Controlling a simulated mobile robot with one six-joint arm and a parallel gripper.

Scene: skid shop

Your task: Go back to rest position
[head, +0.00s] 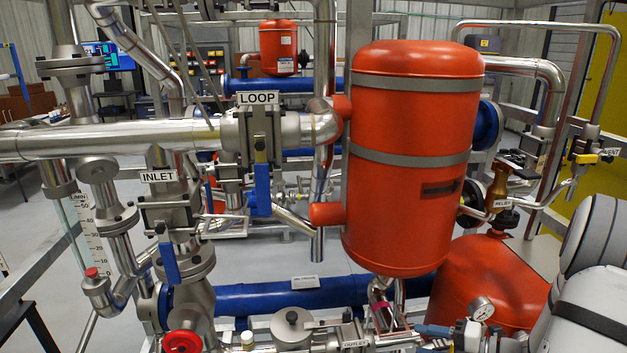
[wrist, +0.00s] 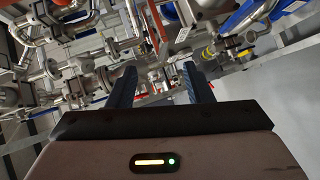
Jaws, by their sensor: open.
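My gripper (wrist: 160,88) shows in the wrist view, with its two dark fingers apart and nothing between them. Beyond the fingers are steel pipes and valves, and no contact with them shows. In the head view my fingertips cannot be seen. A grey and white rounded part of my arm fills the lower right corner there, in front of the lower orange vessel.
A large orange tank (head: 410,160) stands right of centre. Blue-handled LOOP (head: 262,188) and INLET (head: 169,262) valves sit on steel pipes at left. Grey floor (head: 30,225) is open at left.

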